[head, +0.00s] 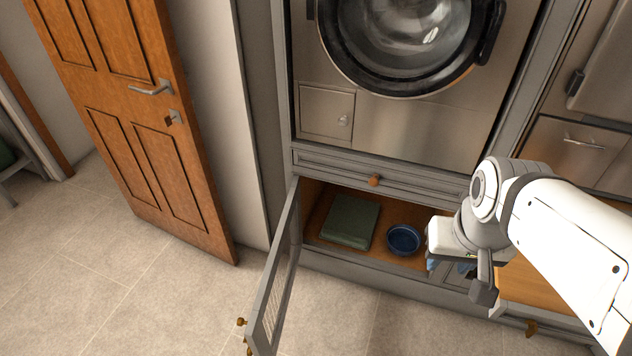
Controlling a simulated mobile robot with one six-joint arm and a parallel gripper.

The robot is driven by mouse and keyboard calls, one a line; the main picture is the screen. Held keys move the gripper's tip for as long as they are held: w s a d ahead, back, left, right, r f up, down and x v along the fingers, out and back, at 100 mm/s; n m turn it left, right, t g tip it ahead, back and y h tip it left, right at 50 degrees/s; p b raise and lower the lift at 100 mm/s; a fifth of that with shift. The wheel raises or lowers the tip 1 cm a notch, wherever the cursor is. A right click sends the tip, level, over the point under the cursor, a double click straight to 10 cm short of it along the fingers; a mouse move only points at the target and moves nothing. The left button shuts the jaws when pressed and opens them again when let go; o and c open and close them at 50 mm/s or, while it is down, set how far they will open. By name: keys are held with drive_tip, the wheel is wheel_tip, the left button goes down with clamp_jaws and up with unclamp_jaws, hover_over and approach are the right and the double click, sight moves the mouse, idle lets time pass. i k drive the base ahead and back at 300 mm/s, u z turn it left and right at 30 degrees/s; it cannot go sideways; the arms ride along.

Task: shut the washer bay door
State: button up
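A grey-framed door (276,273) with a mesh panel stands swung open from the left side of the low bay under the washer. Its brass knob (241,322) is near its free end, toward the bottom of the picture. The open bay (314,209) has a wooden floor holding a folded green cloth (350,222) and a blue bowl (403,239). My gripper (468,275) is at the right of the bay, well apart from the door. One dark finger shows clearly; my wrist hides much of the rest, so its opening cannot be judged.
The washer (415,125) stands above, over a shut drawer with a wooden knob (375,180). A wooden surface with a grey front (545,318) is at right, under my arm. An orange door (150,130) stands at left. Tiled floor (150,300) is clear left of the bay door.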

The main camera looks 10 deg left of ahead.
sight(258, 342)
drive_tip(key=z, duration=2)
drive_tip(key=k, duration=2.2)
drive_tip(key=u, duration=1.6)
drive_tip(key=i, duration=1)
drive_tip(key=u, duration=0.15)
drive_tip(key=k, duration=0.25)
drive_tip(key=z, duration=0.05)
